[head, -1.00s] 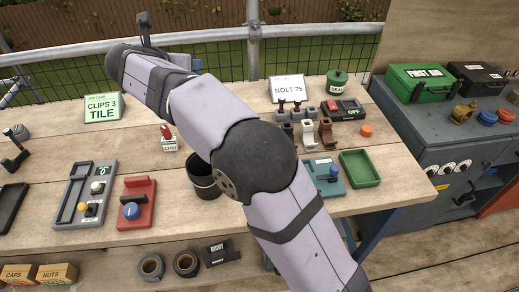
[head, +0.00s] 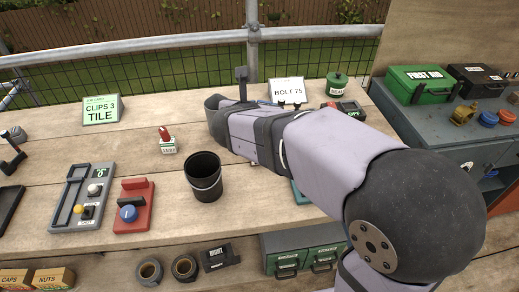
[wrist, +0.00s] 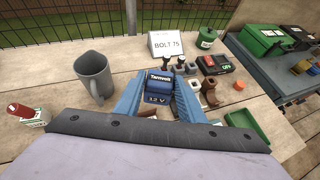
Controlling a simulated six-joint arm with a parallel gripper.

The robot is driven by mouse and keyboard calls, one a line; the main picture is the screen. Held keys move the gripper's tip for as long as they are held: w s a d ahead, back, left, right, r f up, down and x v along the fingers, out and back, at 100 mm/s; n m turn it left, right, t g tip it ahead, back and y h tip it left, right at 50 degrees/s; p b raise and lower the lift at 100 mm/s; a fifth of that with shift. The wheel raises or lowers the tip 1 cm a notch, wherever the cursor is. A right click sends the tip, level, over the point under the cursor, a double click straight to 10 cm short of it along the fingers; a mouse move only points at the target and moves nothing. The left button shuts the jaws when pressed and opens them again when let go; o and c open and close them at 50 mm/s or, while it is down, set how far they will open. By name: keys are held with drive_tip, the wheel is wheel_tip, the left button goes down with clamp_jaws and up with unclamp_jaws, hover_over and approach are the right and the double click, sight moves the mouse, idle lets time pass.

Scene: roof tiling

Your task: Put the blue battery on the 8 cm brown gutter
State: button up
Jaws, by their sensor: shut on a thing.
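My gripper (wrist: 158,100) is shut on the blue battery (wrist: 158,84), a block marked 12 V, seen between its blue fingers in the wrist view. The battery is held in front of a group of small pieces on the bench. A small brown piece (wrist: 212,93), which seems to be the brown gutter, stands just right of the battery in that view; its size cannot be read. It is beside a white piece (wrist: 195,84).
The BOLT 75 sign (wrist: 176,43), a grey jug (wrist: 92,75), a green tray (wrist: 245,124) and a red-and-black switch box (wrist: 215,63) surround the group. A black bucket (head: 205,177) and a red device (head: 134,204) stand left of my arm.

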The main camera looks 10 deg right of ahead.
drive_tip(key=shift+a+f+b, duration=0.15)
drive_tip(key=shift+f+b, duration=0.35)
drive_tip(key=shift+f, duration=1.3)
drive_tip(key=shift+a+f+b, duration=0.15)
drive_tip(key=shift+f+b, duration=0.4)
drive_tip(key=shift+f, duration=1.3)
drive_tip(key=shift+a+f+b, duration=0.15)
drive_tip(key=shift+f+b, duration=0.35)
drive_tip(key=shift+f, duration=1.3)
drive_tip(key=shift+f+b, duration=0.3)
drive_tip(key=shift+b, duration=0.1)
drive_tip(key=o, duration=1.2)
drive_tip(key=shift+r, duration=0.1)
drive_tip(key=shift+r+p, duration=0.4)
drive_tip(key=shift+p, duration=0.15)
drive_tip(key=p+v, duration=0.1)
drive_tip(key=v, duration=1.1)
drive_tip(key=shift+f, duration=0.15)
